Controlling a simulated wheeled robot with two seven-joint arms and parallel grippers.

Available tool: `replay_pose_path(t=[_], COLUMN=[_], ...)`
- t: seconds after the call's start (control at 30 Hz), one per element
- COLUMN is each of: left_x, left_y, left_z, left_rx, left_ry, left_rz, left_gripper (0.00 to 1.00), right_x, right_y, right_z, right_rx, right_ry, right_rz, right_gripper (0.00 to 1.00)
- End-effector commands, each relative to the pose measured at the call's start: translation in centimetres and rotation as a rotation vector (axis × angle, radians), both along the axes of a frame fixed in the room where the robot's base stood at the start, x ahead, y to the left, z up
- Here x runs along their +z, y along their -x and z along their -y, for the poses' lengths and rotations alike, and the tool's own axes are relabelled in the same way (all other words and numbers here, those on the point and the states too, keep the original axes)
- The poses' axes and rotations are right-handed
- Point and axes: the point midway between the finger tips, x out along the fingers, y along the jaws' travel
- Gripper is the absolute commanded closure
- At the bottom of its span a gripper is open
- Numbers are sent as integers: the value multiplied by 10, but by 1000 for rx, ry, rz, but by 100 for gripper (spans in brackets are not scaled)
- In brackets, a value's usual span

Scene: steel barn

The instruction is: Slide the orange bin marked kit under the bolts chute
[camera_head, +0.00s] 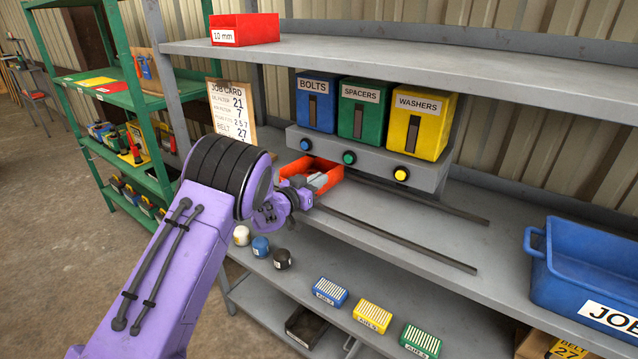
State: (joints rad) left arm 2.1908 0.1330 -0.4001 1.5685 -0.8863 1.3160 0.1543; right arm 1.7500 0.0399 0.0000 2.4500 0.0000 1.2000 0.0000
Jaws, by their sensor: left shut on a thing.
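The orange bin (329,180) sits on the grey shelf, below and slightly in front of the bolts end of the dispenser. Something pale shows inside it. Its marking is hidden from this view. The blue bolts chute (316,103) is the leftmost of three dispensers, with a blue button (305,144) beneath it. My left gripper (299,194) is at the bin's near left side, shut on its wall; my purple arm hides part of the shelf there. My right gripper is out of view.
The green spacers chute (362,109) and yellow washers chute (415,124) stand to the right. Two dark rails (400,240) run along the shelf. A job card (232,112) stands left; a blue bin (585,275) sits right.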

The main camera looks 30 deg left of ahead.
Motion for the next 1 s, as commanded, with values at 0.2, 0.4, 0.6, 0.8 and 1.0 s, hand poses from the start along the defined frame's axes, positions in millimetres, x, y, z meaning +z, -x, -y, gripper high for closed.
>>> replay_pose_path(t=[0.2,0.4,0.6,0.8,1.0], left_x=[0,0,0,-3,-3], left_y=[0,0,2,32,76], left_z=[0,0,0,-5,-11], left_rx=[0,0,0,2,2], left_ry=[0,0,0,1,1], left_rz=[0,0,0,0,1], left_gripper=[89,62,62,62,62], right_x=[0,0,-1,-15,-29], right_y=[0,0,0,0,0], right_z=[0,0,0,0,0], right_rx=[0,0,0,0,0], right_ry=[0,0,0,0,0], right_rz=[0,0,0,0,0], right_gripper=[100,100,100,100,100])
